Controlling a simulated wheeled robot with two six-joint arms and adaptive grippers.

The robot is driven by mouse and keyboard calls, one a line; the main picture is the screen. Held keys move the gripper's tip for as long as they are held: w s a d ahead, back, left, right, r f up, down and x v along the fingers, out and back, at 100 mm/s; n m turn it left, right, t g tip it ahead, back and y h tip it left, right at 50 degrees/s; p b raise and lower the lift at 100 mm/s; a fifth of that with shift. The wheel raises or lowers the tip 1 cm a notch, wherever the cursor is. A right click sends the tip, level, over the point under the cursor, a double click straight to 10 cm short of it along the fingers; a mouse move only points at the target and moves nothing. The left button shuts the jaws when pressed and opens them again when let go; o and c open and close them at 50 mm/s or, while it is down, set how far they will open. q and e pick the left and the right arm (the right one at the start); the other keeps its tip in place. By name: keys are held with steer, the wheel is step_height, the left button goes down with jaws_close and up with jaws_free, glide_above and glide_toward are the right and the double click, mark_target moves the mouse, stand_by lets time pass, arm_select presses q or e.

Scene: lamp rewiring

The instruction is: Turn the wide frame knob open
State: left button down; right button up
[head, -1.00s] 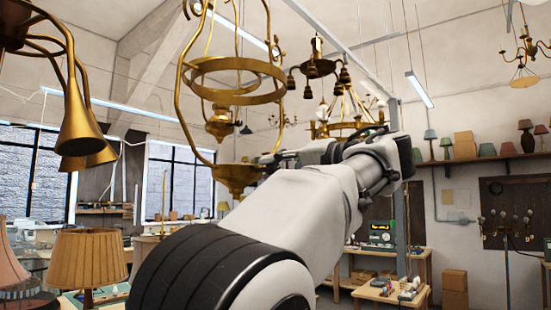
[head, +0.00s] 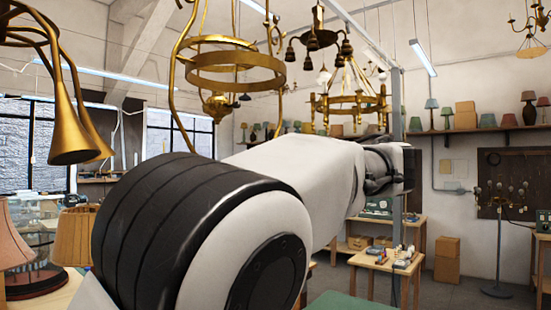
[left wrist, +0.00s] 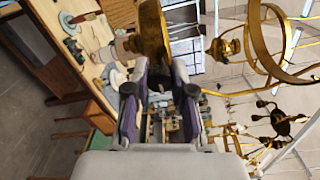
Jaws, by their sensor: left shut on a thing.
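The wide brass frame (head: 236,86) hangs at the upper middle of the head view, with a broad ring between curved side rods. In the left wrist view the ring (left wrist: 262,52) is at the right. My left gripper (left wrist: 160,72) is shut at a brass piece (left wrist: 153,28) that extends up from between its fingertips. The knob is not plainly seen; the fingers cover the place of contact. I cannot tell how far it is turned. My right gripper is not in view.
Brass horn-shaped lamp arms (head: 72,125) hang at the left. Pleated lampshades (head: 75,236) stand below them. A chandelier (head: 350,100) hangs behind the frame. A small wooden table (head: 385,262) with parts stands at the right. In the wrist view a cluttered bench (left wrist: 75,45) lies at the left.

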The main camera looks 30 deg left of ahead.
arm_select(q)
steer(key=shift+m, duration=0.3)
steer(key=c, duration=1)
jaws_free()
steer(key=shift+o, duration=0.2)
